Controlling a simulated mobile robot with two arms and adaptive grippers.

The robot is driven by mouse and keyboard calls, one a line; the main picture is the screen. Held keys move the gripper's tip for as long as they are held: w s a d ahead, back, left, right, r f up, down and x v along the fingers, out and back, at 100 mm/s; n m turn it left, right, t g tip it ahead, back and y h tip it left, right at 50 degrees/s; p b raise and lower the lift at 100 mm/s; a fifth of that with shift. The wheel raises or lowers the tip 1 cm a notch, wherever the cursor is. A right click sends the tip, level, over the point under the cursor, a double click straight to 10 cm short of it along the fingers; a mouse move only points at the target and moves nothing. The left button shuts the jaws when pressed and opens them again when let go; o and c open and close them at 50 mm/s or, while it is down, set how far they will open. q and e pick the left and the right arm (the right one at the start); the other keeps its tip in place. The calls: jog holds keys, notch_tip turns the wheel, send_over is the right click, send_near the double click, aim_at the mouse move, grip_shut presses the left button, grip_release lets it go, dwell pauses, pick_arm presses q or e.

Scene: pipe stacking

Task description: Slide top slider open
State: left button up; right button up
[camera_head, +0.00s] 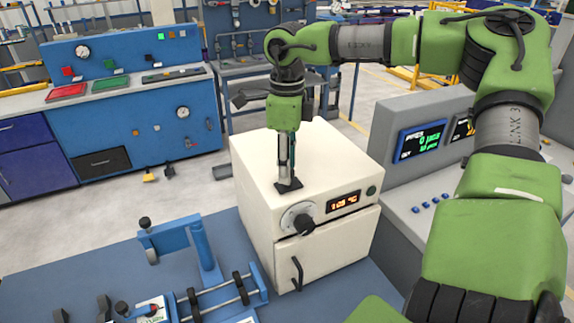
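My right arm reaches in from the right, and its wrist hangs over the white box-shaped machine (345,235). My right gripper (288,185) points down, with its dark tip at or just above the machine's top near the front edge. The fingers are too small and overlapped to tell whether they are open or shut. I cannot make out a distinct slider on the machine's top; the gripper covers part of that surface. The machine's front has a dial with a black knob (304,224), an orange display (343,202) and a black door handle (297,273). My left gripper is not in view.
A blue fixture with metal rods (225,301) stands on the blue table (105,268), left of the machine. A grey console with screens (425,138) is close on the right. A blue workbench (150,125) stands behind at left, across open floor.

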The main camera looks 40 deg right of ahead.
jog(key=shift+f, duration=1)
grip_shut()
jog(key=shift+s+d+f, duration=0.1)
jog(key=shift+s+d, duration=0.05)
jog(key=shift+d, duration=0.3)
jog(key=d+b, duration=0.1)
jog(key=d, duration=0.1)
jog(key=s+d+b, duration=0.1)
jog(key=d, duration=0.1)
jog(key=shift+s+d, duration=0.15)
jog(key=shift+s, duration=0.05)
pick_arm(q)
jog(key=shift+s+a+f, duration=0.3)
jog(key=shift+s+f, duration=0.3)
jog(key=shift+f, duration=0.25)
pick_arm(e)
jog(key=shift+r, duration=0.2)
